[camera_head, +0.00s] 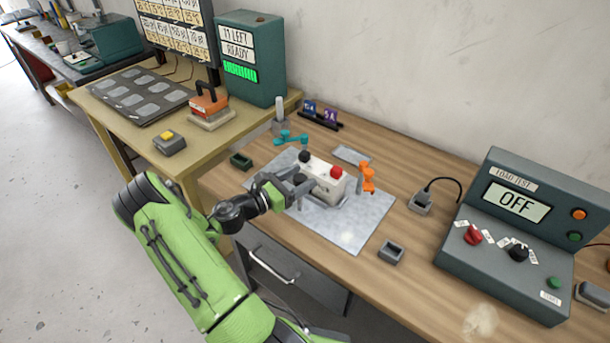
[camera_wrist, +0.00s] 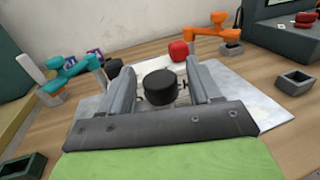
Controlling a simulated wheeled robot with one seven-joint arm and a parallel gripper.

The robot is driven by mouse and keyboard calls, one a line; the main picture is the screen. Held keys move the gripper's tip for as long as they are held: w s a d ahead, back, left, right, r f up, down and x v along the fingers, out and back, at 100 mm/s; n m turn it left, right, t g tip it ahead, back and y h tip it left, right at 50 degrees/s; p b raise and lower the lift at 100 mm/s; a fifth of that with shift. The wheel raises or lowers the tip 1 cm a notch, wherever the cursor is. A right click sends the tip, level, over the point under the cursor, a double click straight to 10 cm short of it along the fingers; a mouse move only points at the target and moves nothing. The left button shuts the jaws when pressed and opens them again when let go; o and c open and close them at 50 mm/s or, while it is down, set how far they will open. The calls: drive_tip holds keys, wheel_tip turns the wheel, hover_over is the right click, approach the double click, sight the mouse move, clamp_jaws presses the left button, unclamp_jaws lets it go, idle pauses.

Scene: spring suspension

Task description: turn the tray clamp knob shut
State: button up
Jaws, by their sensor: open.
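A round black knob (camera_wrist: 160,87) stands in front of a white block (camera_head: 322,181) on a grey metal tray plate (camera_head: 358,232). I take this to be the tray clamp knob. My gripper (camera_head: 294,184) is open, and in the wrist view its two fingers (camera_wrist: 162,80) stand on either side of the knob. A narrow gap shows between the knob and each finger. In the head view my gripper partly hides the knob.
An orange clamp (camera_head: 367,177) stands right of the block and a teal clamp (camera_head: 290,138) behind left. Small open boxes (camera_head: 391,252) and (camera_head: 241,161) sit near the plate. The load test console (camera_head: 515,235), reading OFF, stands at right. The plate's front is clear.

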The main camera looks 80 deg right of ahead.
drive_tip(key=shift+x, duration=1.2)
clamp_jaws()
